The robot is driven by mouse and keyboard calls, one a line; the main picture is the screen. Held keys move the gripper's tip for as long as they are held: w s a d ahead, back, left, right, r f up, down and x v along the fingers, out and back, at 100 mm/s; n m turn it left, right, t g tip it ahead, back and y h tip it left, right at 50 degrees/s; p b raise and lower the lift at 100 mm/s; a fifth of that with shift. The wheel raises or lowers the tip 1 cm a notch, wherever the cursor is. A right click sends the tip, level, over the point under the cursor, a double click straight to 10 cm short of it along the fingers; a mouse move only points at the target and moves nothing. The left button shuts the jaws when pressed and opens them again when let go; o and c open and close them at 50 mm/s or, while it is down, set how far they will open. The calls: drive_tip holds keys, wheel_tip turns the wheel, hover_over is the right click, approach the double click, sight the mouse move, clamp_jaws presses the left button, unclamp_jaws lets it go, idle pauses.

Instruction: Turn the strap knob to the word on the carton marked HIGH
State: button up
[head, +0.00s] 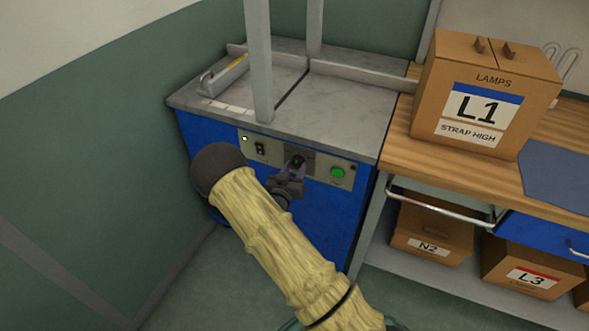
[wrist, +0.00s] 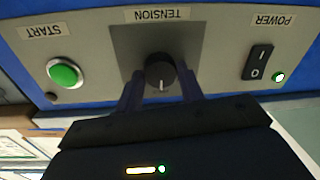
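The strap knob (wrist: 160,72) is a round black dial on a grey panel, beside an upside-down TENSION label (wrist: 162,14) in the wrist view. Its white mark points to the bottom of that picture, away from the label. No setting words around it are readable. My gripper (wrist: 160,88) has one finger on each side of the knob, with visible gaps, so it is open around it. In the head view my gripper (head: 294,172) is at the panel and partly covers the knob. The carton (head: 432,90) on the wooden bench reads LAMPS, L1, STRAP HIGH.
The green START button (wrist: 64,72) and black POWER switch (wrist: 257,62) flank the knob; a small lamp beside the switch is lit. The blue strapping machine (head: 340,205) has a grey top and upright posts. Cartons N2 (head: 432,232) and L3 (head: 530,268) sit below the bench.

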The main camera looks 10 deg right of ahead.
drive_tip(key=shift+f+m+b, duration=0.1)
drive_tip(key=shift+m+b, duration=0.3)
drive_tip(key=m+b, duration=0.5)
drive_tip(key=shift+f, duration=0.2)
drive_tip(key=m+b, duration=0.3)
drive_tip(key=shift+m+h+b, duration=0.3)
drive_tip(key=shift+m+b, duration=0.1)
drive_tip(key=m+b, duration=0.2)
drive_tip(key=shift+a+r+m+b, duration=0.1)
drive_tip(key=shift+m+b, duration=0.2)
drive_tip(key=shift+r, duration=0.1)
drive_tip(key=o, duration=1)
drive_tip(key=p+v, duration=0.1)
drive_tip(key=v, duration=1.6)
drive_tip(key=shift+a+f, duration=0.15)
drive_tip(key=shift+f, duration=0.1)
